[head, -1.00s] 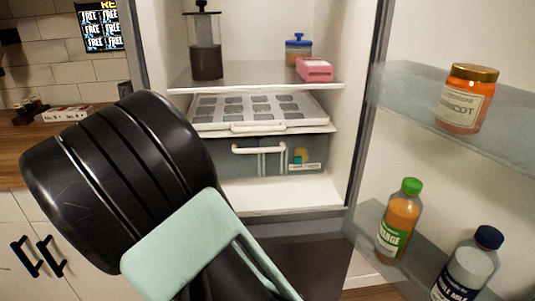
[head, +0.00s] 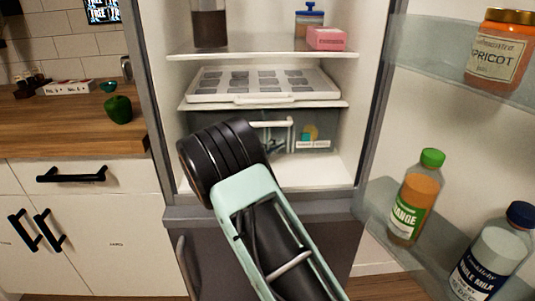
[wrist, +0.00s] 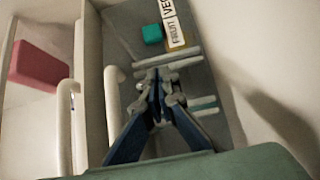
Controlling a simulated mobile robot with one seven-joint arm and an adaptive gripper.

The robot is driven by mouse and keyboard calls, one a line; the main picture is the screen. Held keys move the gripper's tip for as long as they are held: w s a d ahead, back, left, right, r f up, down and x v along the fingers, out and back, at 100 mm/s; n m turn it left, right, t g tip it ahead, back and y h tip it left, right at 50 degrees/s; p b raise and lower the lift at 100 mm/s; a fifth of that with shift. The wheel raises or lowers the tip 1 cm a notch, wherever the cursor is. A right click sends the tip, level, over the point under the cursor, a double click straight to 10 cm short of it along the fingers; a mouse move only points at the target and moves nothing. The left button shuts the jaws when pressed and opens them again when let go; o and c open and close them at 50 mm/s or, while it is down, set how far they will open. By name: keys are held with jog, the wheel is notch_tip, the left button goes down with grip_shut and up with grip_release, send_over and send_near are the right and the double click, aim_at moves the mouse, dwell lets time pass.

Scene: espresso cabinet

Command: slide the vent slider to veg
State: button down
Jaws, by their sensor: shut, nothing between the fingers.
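The vent slider is a small teal block (wrist: 152,35) on the front of the grey drawer (wrist: 125,30). In the wrist view it sits beside the FRUIT end of a white label (wrist: 173,27); VEG is printed at the label's other end. The label is small in the head view (head: 313,144), on the drawer's right. My gripper (wrist: 157,78) is shut and empty in front of the drawer, apart from the slider in the wrist picture; its depth is unclear.
A white drawer handle (head: 270,124) is close by; handle bars (wrist: 112,100) stand left of my gripper in the wrist view. A white tray (head: 330,90) lies on the shelf above. The open door at right holds an orange bottle (head: 415,200) and a milk bottle (head: 490,255).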

aim_at(301, 137)
jog(key=d, duration=0.1)
jog(key=w+d, duration=0.1)
jog(key=d, duration=0.2)
jog(key=shift+w+b, duration=0.25)
jog(key=shift+b, duration=0.15)
jog(key=shift+d, duration=0.75)
jog(key=shift+d, duration=0.1)
